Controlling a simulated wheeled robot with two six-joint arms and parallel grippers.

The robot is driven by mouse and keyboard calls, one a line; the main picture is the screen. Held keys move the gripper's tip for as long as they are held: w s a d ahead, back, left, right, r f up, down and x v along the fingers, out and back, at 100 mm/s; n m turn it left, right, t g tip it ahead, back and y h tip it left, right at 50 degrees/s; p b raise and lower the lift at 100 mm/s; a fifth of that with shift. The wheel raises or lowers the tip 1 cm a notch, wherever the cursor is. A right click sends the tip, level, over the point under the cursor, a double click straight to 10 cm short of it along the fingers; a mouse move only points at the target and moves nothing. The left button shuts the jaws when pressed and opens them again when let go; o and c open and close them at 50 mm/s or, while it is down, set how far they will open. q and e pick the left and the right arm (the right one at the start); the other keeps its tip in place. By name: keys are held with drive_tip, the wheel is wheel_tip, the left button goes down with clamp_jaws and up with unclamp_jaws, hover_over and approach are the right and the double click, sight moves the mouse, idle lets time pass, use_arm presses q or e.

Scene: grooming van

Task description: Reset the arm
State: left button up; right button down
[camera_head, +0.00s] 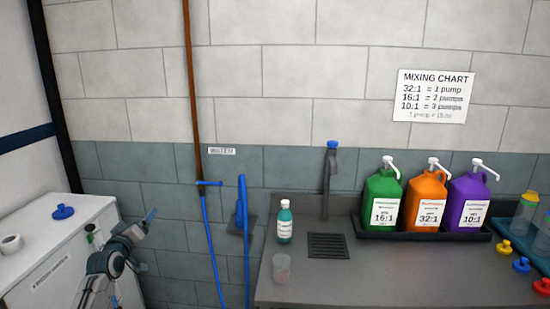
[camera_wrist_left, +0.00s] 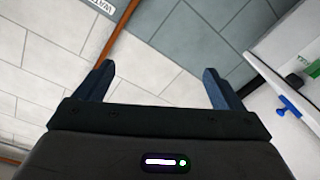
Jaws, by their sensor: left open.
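My left arm comes in at the lower left of the head view, in front of the white cabinet. Its left gripper (camera_head: 150,217) points up and to the right, toward the tiled wall. In the left wrist view the left gripper (camera_wrist_left: 160,88) shows two blue fingers spread wide apart, with nothing between them but wall tiles behind. It touches nothing that I can see. My right gripper is not in either view.
A white cabinet (camera_head: 50,240) stands at left with a blue knob-like item (camera_head: 63,212) and a white roll (camera_head: 11,244). The grey counter (camera_head: 400,270) holds a green bottle (camera_head: 284,224), a clear cup (camera_head: 281,268) and green, orange (camera_head: 426,190) and purple pump jugs.

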use_arm(q)
drive_tip(key=s+a+f+m+g+y, duration=0.1)
drive_tip(key=s+f+m+g, duration=0.2)
drive_tip(key=f, duration=0.8)
drive_tip(key=s+f+m+y, duration=0.1)
drive_tip(key=s+f+m, duration=0.3)
drive_tip(key=f, duration=0.8)
drive_tip(key=s+d+f+g, duration=0.1)
drive_tip(key=s+f+g, duration=0.1)
drive_tip(key=s+f, duration=0.55)
drive_tip(key=s+d+f+g, duration=0.1)
drive_tip(key=s+f, duration=0.3)
drive_tip(key=f, duration=0.6)
drive_tip(key=s+d+f+g, duration=0.1)
drive_tip(key=s+f+g, duration=0.1)
drive_tip(key=s+f, duration=0.45)
drive_tip(key=s+d+f+g+h, duration=0.1)
drive_tip(key=s+d+f+g, duration=0.25)
drive_tip(key=s+f, duration=1.5)
drive_tip(key=s+d+f+g, duration=0.1)
drive_tip(key=s+f, duration=0.1)
drive_tip(key=s, duration=0.8)
drive_tip(key=s+d+f+g, duration=0.2)
drive_tip(key=s, duration=0.8)
drive_tip(key=s+d+f+g, duration=0.2)
drive_tip(key=s, duration=0.8)
drive_tip(key=shift+s+f+h, duration=0.15)
drive_tip(key=shift+s+h, duration=0.15)
